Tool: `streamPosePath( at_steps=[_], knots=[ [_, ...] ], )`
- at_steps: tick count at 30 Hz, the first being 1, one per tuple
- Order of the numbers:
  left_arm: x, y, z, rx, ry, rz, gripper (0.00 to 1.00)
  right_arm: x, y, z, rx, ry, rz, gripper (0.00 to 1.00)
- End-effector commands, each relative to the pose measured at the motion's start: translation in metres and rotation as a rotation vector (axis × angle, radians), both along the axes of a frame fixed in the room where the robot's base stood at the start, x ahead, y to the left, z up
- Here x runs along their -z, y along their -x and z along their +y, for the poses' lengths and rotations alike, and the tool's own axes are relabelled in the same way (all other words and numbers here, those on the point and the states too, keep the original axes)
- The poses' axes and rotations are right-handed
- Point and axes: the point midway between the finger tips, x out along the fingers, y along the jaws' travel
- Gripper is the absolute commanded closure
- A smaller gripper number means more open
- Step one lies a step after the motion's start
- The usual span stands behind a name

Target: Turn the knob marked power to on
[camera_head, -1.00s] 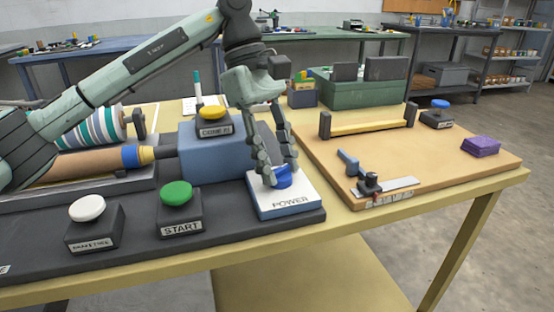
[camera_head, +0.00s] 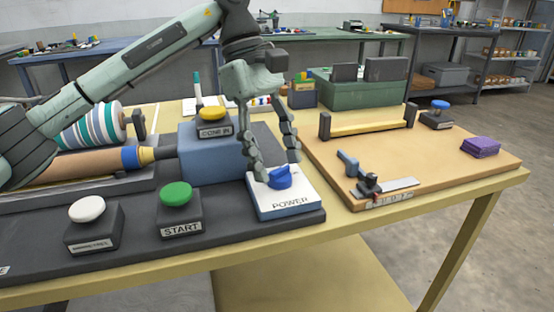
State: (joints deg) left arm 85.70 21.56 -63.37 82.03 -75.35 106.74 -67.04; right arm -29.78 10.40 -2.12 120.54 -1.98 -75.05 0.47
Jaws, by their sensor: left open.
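The blue knob (camera_head: 279,178) sits on a white-topped box (camera_head: 284,207) marked POWER, at the front right of the dark press base. The knob's raised grip is turned at a slant. My left gripper (camera_head: 277,168) is over the knob, pointing down. Its two fingers are spread, one on each side of the knob, with gaps visible between them and it. I cannot tell an on or off mark on the box. My right gripper is not in view.
Left of the box are a green START button (camera_head: 176,194), a white button (camera_head: 87,208) and a yellow button (camera_head: 212,114). A striped roll (camera_head: 95,127) lies behind. A wooden board (camera_head: 450,160) with a blue-handled clamp (camera_head: 348,162) is on the right.

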Motion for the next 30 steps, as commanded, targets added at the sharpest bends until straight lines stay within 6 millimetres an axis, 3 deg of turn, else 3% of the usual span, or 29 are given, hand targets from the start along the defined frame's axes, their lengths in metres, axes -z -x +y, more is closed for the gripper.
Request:
streamPosePath(
  at_steps=[9,15,21,30],
  knots=[
    [-0.062,-0.017,0.018,-0.002,0.003,-0.003,0.44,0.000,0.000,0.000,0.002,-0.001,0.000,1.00],
    [-0.092,-0.026,0.027,-0.002,0.000,-0.002,0.44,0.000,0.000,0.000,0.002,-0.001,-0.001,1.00],
    [-0.103,-0.029,0.031,0.000,0.001,-0.001,0.44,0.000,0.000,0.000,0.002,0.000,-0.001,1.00],
    [-0.103,-0.029,0.031,0.001,0.001,-0.001,0.44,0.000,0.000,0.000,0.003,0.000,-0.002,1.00]
  ],
)
